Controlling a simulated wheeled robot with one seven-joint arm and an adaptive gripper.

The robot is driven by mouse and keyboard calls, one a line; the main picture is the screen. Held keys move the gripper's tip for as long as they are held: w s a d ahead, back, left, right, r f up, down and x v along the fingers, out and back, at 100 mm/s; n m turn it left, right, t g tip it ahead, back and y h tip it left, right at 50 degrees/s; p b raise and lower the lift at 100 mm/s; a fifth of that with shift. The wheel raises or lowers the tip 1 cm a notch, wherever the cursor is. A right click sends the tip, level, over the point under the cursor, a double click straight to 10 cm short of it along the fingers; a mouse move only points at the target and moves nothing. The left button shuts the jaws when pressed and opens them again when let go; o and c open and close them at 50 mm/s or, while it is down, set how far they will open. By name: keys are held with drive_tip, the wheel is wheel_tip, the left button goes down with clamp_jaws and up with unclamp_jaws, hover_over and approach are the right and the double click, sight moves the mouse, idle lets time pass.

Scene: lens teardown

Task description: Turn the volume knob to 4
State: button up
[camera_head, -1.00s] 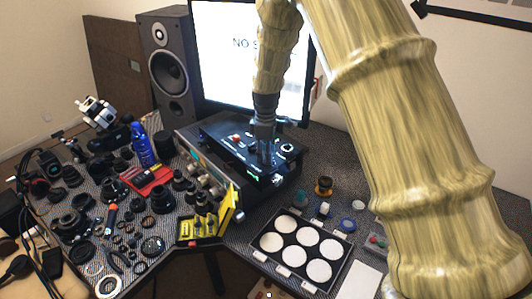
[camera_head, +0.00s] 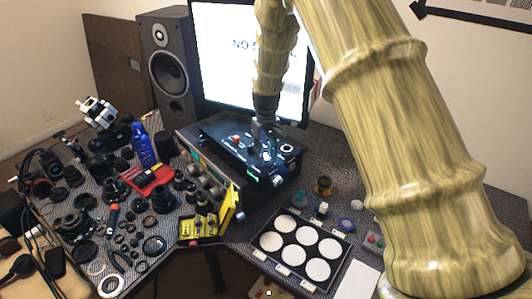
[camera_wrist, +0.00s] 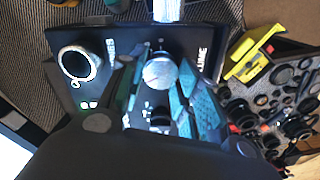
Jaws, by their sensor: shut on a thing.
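A black control box (camera_head: 222,131) stands on the desk in front of the monitor. My gripper (camera_head: 268,148) points down onto its top panel, near the right end. In the wrist view, my gripper (camera_wrist: 160,88) has one finger on each side of a round silver-topped knob (camera_wrist: 160,72) and is shut on it. A partly hidden label ending in "LUME" runs beside this knob. Its pointer and scale numbers cannot be read. A second round knob with a pale ring (camera_wrist: 78,63) is to the left, apart from the fingers; it also shows in the head view (camera_head: 287,148).
A monitor (camera_head: 235,60) stands close behind, with a speaker (camera_head: 168,60) to its left. Lens parts, a blue bottle (camera_head: 142,146) and a yellow case (camera_head: 205,225) crowd the desk at left. A tray with white discs (camera_head: 262,241) lies in front, at right.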

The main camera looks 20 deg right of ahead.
sight(267, 155)
drive_tip(key=m, duration=0.5)
drive_tip(key=shift+w+d+r+m+p, duration=0.1)
drive_tip(key=shift+w+r+m+p, duration=0.1)
drive_tip(key=shift+m+p, duration=0.15)
drive_tip(key=m, duration=0.5)
drive_tip(key=shift+d+m+p, duration=0.1)
drive_tip(key=shift+m+p, duration=0.25)
drive_tip(key=shift+p, duration=0.05)
drive_tip(key=o, duration=0.8)
drive_tip(key=shift+o, duration=1.2)
drive_tip(key=shift+s+f, duration=0.1)
drive_tip(key=shift+s, duration=0.05)
wheel_tip(267, 155, up, 12)
